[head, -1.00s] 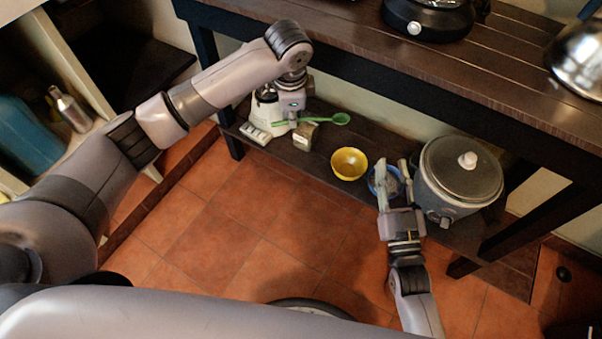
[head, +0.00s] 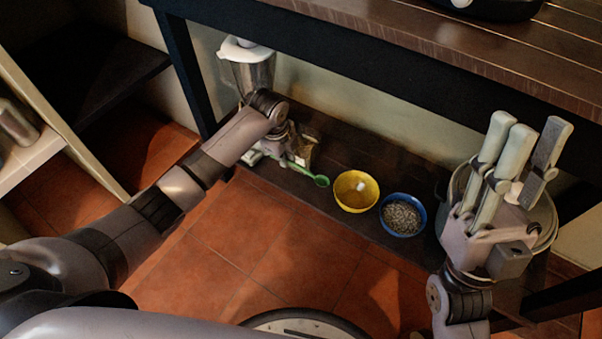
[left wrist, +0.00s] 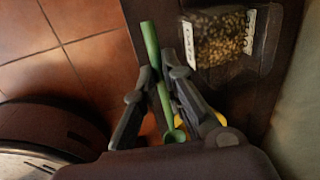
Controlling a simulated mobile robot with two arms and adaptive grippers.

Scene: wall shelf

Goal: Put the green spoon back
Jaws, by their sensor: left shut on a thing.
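The green spoon (head: 321,181) is in my left gripper (head: 283,156), over the left part of the lower shelf, its bowl end pointing right toward the yellow bowl (head: 346,203). In the left wrist view the green spoon (left wrist: 150,42) passes between the fingers of my left gripper (left wrist: 153,83), which are shut on it. Its handle sticks out past the fingertips and its bowl end lies back near the palm. My right gripper (head: 524,150) is raised and empty in front of the pot, its fingers pointing up and apart.
A blue bowl (head: 424,212) of grains stands right of the yellow bowl. A lidded pot (head: 548,213) is partly hidden by my right gripper.

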